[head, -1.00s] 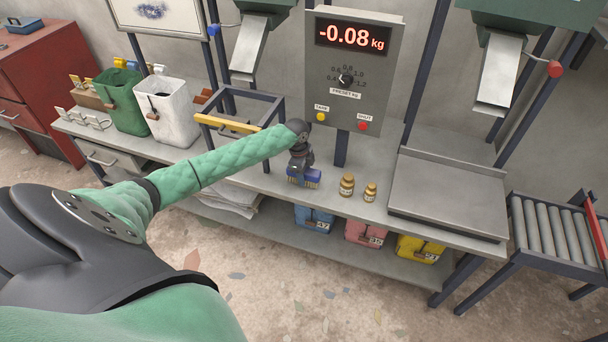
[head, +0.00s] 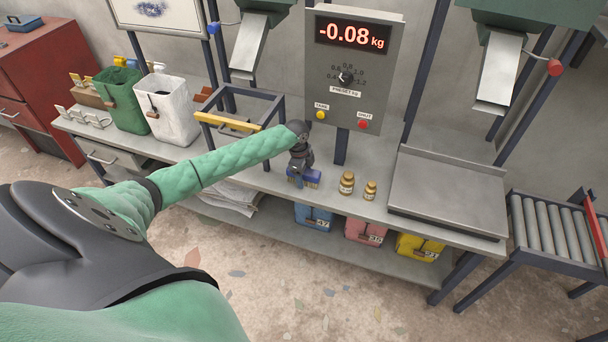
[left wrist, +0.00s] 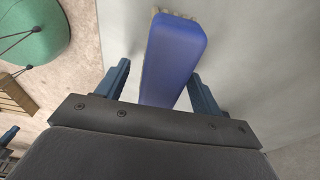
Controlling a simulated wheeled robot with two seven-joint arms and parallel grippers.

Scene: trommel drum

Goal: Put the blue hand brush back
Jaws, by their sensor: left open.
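The blue hand brush (head: 312,179) lies on the grey workbench, left of two small brass weights, with pale bristles showing below its blue body. My left gripper (head: 299,176) is over it, pointing down. In the left wrist view the blue brush (left wrist: 173,62) lies between the two open fingers of the left gripper (left wrist: 154,86), with a gap visible on each side. Part of the brush is hidden behind the gripper's body. My right gripper is in neither view.
Two brass weights (head: 346,183) stand just right of the brush. A metal frame with a yellow bar (head: 222,122) stands to its left. A display post (head: 342,147) rises behind, and a flat scale plate (head: 447,190) is at right. Green (head: 122,100) and white bags (head: 168,110) stand at left.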

